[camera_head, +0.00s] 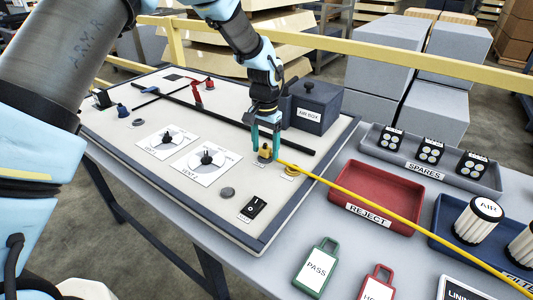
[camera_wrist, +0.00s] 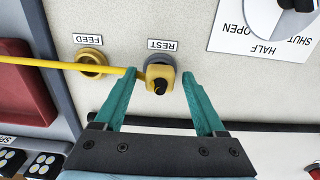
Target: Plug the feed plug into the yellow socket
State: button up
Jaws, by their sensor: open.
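The yellow feed plug (camera_wrist: 160,86) with its yellow cable (camera_wrist: 65,67) sits at the grey socket (camera_wrist: 159,60) labelled REST. The plug also shows in the head view (camera_head: 264,153). The yellow socket (camera_wrist: 92,58) labelled FEED is to the left of the plug in the wrist view; it looks empty, and the cable crosses in front of it. In the head view the yellow socket (camera_head: 289,172) is right of the plug. My gripper (camera_wrist: 160,76) is open, with one teal finger on each side of the plug. I cannot tell whether the fingers touch it.
The AIR BOX (camera_head: 315,107) stands close behind my gripper. A black bar (camera_head: 230,122) runs along the panel nearby. Dials (camera_head: 207,158) and a black switch (camera_head: 254,207) lie toward the front. The red REJECT tray (camera_head: 377,194) is to the right, under the cable's path.

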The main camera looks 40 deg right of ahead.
aim_at(266, 147)
dwell(0.3)
grip_shut()
dwell(0.5)
jog(key=shift+r, duration=0.2)
jog(key=shift+r+p, duration=2.15)
jog(key=shift+r, duration=0.7)
